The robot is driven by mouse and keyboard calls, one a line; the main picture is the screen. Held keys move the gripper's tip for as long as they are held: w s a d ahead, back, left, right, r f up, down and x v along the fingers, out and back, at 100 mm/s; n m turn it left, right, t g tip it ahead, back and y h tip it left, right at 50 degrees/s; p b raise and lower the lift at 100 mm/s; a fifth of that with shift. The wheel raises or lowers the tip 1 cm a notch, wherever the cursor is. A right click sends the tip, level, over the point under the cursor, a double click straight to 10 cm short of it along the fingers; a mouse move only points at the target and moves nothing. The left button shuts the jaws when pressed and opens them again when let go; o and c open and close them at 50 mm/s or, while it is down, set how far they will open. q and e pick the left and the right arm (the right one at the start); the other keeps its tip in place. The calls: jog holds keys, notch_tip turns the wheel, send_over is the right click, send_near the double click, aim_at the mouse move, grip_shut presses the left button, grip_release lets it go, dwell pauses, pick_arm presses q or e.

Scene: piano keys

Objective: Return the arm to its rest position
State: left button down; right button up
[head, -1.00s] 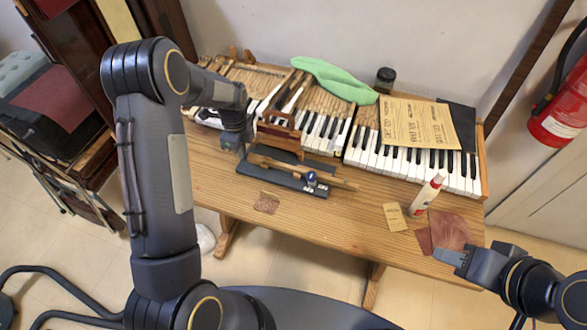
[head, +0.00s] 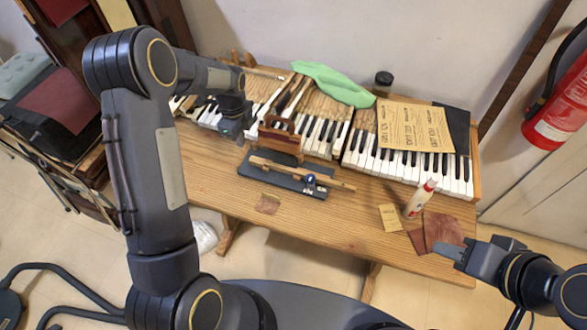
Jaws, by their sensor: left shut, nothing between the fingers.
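My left arm comes in from the left and bends over the left end of the keyboard. My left gripper (head: 235,128) is shut and empty, just left of a dark red wooden block (head: 280,136); its fingertips are small and partly hidden. My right gripper (head: 456,251) is at the table's front right corner, beside a brown leather piece (head: 442,230). Its finger gap is not clear. The piano keyboard (head: 410,168) lies along the back of the wooden table (head: 330,228).
A black tray (head: 256,176) with a wooden key piece (head: 310,175) lies mid-table. A glue bottle (head: 420,198) stands near paper cards (head: 391,217). A green cloth (head: 335,84), a dark jar (head: 383,82) and printed sheets (head: 415,127) lie behind. A fire extinguisher (head: 560,118) hangs right.

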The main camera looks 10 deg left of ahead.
dwell(0.4)
pick_arm(q)
jog(key=s+d+r+n+t+h, duration=0.3)
jog(key=s+r+n, duration=0.8)
jog(key=s+r, duration=0.4)
jog(key=s+d+r+n+t, duration=0.1)
jog(key=s+d+n, duration=0.2)
jog(key=s, duration=0.4)
jog(key=s+d+r+n+t, duration=0.1)
jog(key=s+d+r+n, duration=0.1)
jog(key=s+n, duration=0.4)
jog(key=shift+s+d+n+t+h, duration=0.3)
jog(key=shift+s+d+h, duration=0.1)
jog(key=shift+d, duration=0.1)
jog(key=shift+r, duration=0.1)
dwell(0.4)
